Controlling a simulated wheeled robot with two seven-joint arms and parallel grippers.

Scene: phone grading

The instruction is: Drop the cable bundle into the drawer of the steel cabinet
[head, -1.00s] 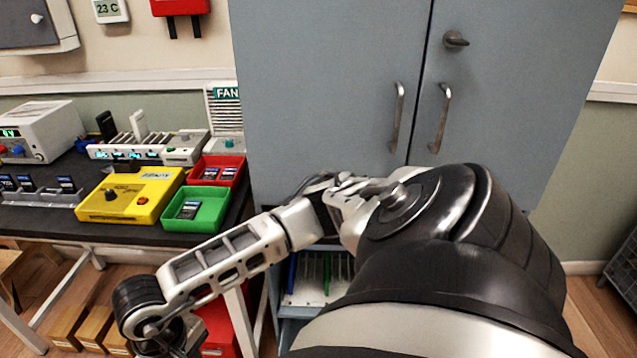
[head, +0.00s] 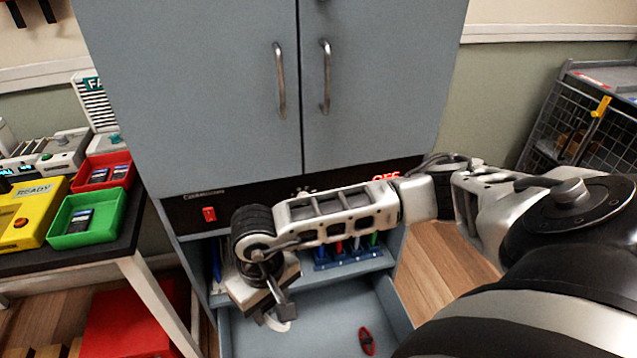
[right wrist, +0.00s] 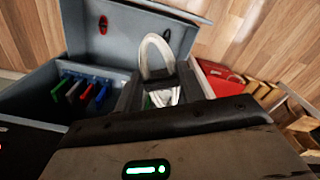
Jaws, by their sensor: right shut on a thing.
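The steel cabinet (head: 200,90) is blue-grey, with its open drawer (head: 310,335) pulled out at the bottom. My right gripper (head: 272,303) is shut on the cable bundle (head: 279,324), a white loop hanging below the jaws. In the head view it is over the left part of the drawer. In the right wrist view the bundle (right wrist: 157,55) stands out between the fingers (right wrist: 160,88), seen against the drawer (right wrist: 130,50) near its side wall. The height above the drawer floor is hard to tell. My left gripper is not in view.
A red and black item (head: 366,341) lies in the drawer. A shelf above holds several coloured tools (head: 345,250). The bench (head: 75,258) with a green tray (head: 85,222) and a red tray (head: 105,170) stands left. A red box (head: 130,325) is on the floor.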

